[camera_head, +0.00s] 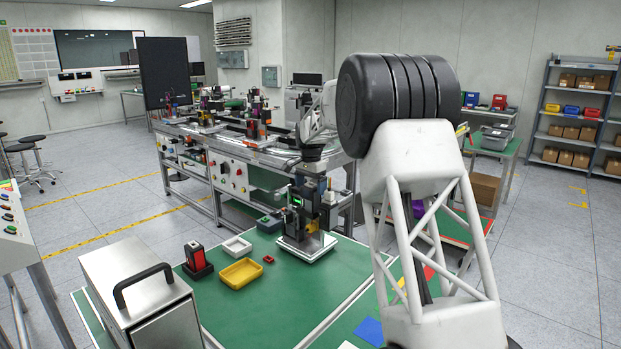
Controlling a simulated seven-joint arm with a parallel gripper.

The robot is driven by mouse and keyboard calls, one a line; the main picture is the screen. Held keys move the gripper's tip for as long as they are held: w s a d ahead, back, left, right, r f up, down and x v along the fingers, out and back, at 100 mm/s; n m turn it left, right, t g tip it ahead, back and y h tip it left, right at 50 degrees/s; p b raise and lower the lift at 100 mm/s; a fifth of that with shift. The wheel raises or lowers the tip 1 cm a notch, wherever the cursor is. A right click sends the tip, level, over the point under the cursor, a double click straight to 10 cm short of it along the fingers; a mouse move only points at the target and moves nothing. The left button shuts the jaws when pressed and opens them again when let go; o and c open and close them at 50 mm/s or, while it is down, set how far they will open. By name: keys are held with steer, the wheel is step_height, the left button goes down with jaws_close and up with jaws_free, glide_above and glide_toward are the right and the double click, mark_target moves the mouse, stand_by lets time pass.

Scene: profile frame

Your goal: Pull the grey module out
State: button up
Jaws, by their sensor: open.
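My gripper (308,226) hangs down over the green table, at the small station with a white base plate (318,247). It is small and dark in this view, and I take it as open. Its fingertips merge with the dark parts of the station. I cannot tell whether they touch anything. The grey module and the profile frame are too small or too hidden behind the gripper to make out clearly.
On the green table (300,295) stand a yellow tray (241,273), a white tray (237,247), a red-and-black device (196,259), a small red part (268,259) and a dark green-grey box (269,223). A metal case (140,290) stands front left. The table's middle front is clear.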

steer(key=shift+f, duration=1.15)
steer(key=shift+c, duration=0.4)
steer(key=c, duration=1)
steer(key=shift+r, duration=1.2)
steer(key=shift+r, duration=1.35)
